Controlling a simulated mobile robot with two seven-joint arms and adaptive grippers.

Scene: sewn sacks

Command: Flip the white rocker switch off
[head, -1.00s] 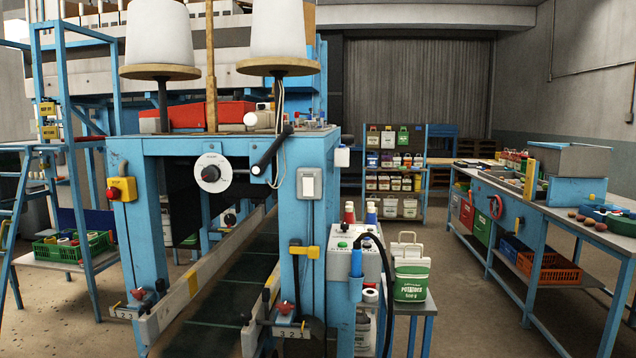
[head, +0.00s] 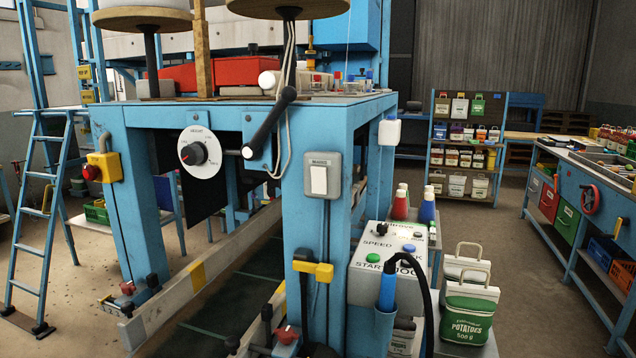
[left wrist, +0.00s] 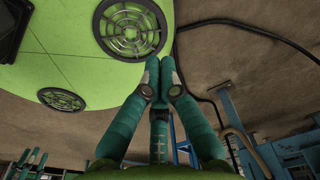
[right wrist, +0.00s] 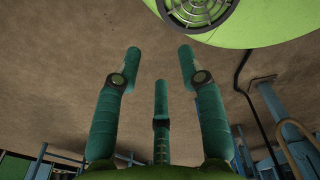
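The white rocker switch (head: 319,180) is set in a grey box on the front of the blue machine post, right of the white dial, in the head view. I cannot tell which way the rocker is tilted. Neither gripper shows in the head view. In the left wrist view my left gripper (left wrist: 159,65) has its fingertips together with nothing visible between them. In the right wrist view my right gripper (right wrist: 160,52) has its fingers spread wide and is empty. The switch is not visible in either wrist view.
A white dial (head: 200,152) and a black-handled lever (head: 268,125) sit left of the switch. A control box (head: 385,262) with coloured buttons stands lower right, beside a green potato sack (head: 468,316). My green base lies close to both grippers.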

